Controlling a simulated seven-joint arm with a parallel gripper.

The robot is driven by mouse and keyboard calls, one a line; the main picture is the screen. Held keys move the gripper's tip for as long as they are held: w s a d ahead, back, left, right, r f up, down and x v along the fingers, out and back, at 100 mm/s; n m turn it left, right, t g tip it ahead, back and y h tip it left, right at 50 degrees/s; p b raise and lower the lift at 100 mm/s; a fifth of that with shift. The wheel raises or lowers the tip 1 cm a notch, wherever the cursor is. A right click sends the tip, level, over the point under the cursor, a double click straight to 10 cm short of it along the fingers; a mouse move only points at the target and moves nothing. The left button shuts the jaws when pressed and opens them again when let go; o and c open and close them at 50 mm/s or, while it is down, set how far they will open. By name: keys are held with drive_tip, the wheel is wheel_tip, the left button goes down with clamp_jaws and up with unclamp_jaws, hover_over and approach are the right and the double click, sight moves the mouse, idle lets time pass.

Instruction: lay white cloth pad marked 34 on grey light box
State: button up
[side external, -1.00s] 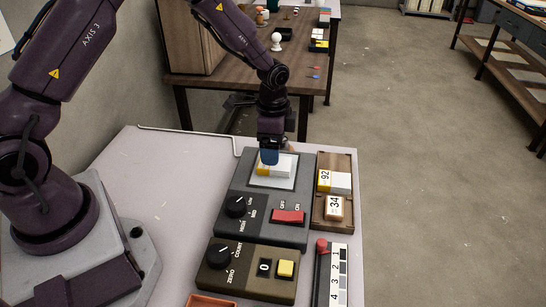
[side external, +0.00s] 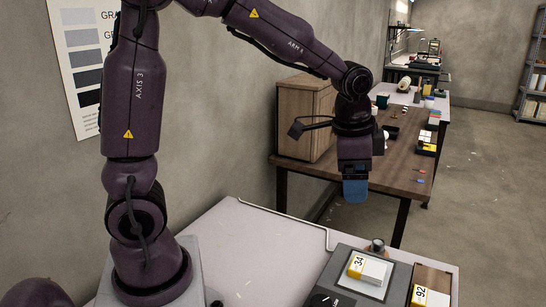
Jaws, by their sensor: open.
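The white cloth pad marked 34 (side external: 371,270), with a yellow labelled end, lies flat on the pale panel of the grey light box (side external: 400,277). The front of the box is cut off by the bottom of the picture. My gripper (side external: 355,190) hangs well above the pad, clear of it, with its blue fingers pointing down. It is open and holds nothing.
A similar pad marked 92 (side external: 430,297) sits in a wooden tray (side external: 432,278) just right of the light box. A small round knob (side external: 377,245) stands behind the box. The pale tabletop (side external: 260,250) to the left is clear.

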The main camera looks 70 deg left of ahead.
drive_tip(key=s+d+r+n+t, duration=0.1)
drive_tip(key=s+r+n+t, duration=0.2)
drive_tip(key=s, duration=1.3)
wheel_tip(320, 180, up, 3)
drive_tip(key=n, duration=0.2)
drive_tip(key=shift+d+r+n+h, duration=0.2)
drive_tip(key=shift+n+h, duration=0.1)
drive_tip(key=shift+n, duration=0.1)
